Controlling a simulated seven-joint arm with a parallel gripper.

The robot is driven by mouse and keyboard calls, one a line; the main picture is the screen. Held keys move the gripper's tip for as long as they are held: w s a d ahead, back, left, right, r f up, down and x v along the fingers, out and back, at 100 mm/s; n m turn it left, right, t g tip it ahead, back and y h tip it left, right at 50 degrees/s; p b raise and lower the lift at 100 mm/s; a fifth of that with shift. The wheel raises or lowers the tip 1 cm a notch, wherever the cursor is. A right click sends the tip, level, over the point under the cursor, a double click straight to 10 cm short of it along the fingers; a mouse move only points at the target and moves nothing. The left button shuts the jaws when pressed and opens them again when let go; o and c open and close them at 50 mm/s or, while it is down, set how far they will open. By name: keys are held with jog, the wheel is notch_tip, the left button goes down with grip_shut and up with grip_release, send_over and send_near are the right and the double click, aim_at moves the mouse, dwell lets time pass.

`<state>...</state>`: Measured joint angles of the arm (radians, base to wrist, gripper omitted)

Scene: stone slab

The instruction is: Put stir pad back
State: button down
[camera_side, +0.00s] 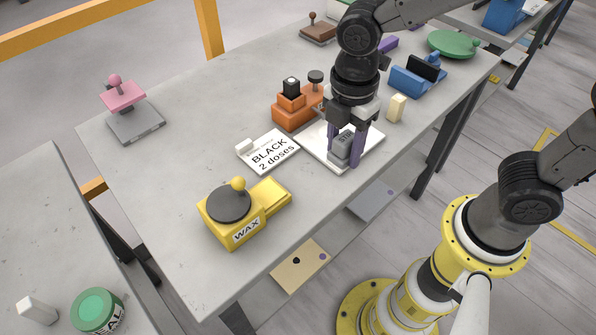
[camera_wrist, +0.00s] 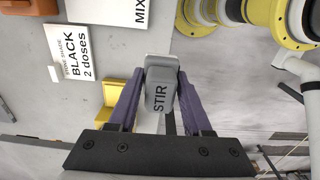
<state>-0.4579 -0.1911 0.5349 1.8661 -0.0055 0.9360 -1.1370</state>
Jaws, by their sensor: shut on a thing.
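The stir pad (camera_side: 341,146) is a grey block with STIR written on it. My gripper (camera_side: 353,150) has its two purple fingers shut on it, over the front part of a white board (camera_side: 313,139) on the stone slab. I cannot tell from the side view whether the pad touches the board. In the wrist view the pad (camera_wrist: 160,92) sits between the fingertips of my gripper (camera_wrist: 160,78), its lettering facing the camera. A white sheet marked MIX (camera_wrist: 112,12) shows at the top there.
A card reading BLACK 2 doses (camera_side: 268,151) lies left of the board. A yellow WAX station (camera_side: 247,229) stands in front, an orange station (camera_side: 290,116) behind. A cream block (camera_side: 397,108) and blue holder (camera_side: 410,82) stand right. The slab's left middle is clear.

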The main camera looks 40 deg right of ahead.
jog(key=w+a+f, duration=0.2)
jog(key=w, duration=0.2)
send_over(298, 183)
jog(key=f, duration=0.4)
jog(key=shift+s+d+f, duration=0.2)
jog(key=shift+s+f, duration=0.1)
jog(key=shift+f, duration=0.05)
jog(key=shift+w+a+f, duration=0.1)
jog(key=shift+w+f, duration=0.1)
jog(key=shift+f, duration=0.8)
jog(key=shift+w+a+f, duration=0.1)
jog(key=shift+w+f, duration=0.05)
jog(key=shift+f, duration=0.8)
jog(key=shift+f, duration=0.15)
jog(key=shift+c, duration=1.7)
grip_release()
